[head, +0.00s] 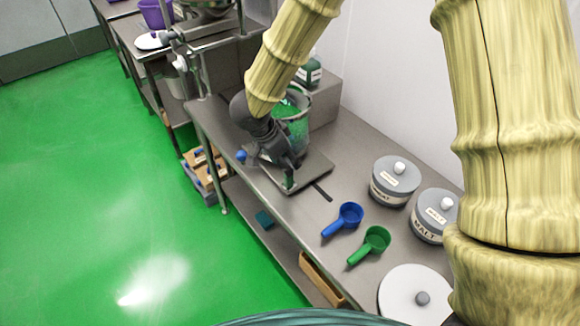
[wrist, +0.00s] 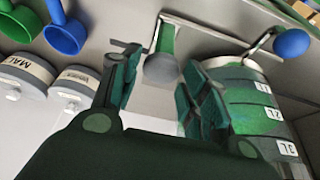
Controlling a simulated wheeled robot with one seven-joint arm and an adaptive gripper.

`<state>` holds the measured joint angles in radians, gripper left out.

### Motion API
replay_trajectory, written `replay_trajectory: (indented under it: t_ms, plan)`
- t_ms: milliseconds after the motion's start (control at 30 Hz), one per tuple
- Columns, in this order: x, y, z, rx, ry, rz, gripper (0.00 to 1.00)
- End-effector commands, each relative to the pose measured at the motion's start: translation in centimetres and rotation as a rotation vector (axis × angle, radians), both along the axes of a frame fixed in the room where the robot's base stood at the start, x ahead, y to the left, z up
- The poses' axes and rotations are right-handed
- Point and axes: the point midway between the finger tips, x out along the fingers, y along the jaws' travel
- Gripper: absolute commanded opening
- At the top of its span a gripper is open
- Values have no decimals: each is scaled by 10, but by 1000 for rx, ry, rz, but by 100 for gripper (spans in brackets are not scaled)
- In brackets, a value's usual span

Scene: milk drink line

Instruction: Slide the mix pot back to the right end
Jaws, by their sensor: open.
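The mix pot (head: 296,128) is a tall, see-through pot with green contents, standing on a grey plate (head: 316,171) on the steel counter. My arm hides part of it. In the wrist view the pot (wrist: 245,95) shows white volume labels, right of my fingers. My gripper (head: 284,166) is low in front of the pot. In the wrist view my gripper (wrist: 160,85) is open, with a green-stemmed handle with a grey round end (wrist: 162,69) between or just beyond its fingers. I cannot tell if they touch it. A blue knob (head: 240,155) sits left of my gripper.
A dark slot (head: 322,191) runs in the counter right of the plate. A blue scoop (head: 345,218), a green scoop (head: 372,243), two lidded jars (head: 394,182) (head: 434,216) and a white round lid (head: 414,294) lie further right. A grey block (head: 322,100) stands behind the pot.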

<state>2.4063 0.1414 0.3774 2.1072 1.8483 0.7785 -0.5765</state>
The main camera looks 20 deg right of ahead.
Motion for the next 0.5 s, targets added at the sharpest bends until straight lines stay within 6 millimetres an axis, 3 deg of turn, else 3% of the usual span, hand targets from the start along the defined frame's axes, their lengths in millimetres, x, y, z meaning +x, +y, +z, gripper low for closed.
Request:
replay_trajectory:
  t_ms: [300, 500]
  plan:
    - [23, -17, -60, -3, 24, 1, 45]
    - [26, -24, -81, -1, 21, 2, 45]
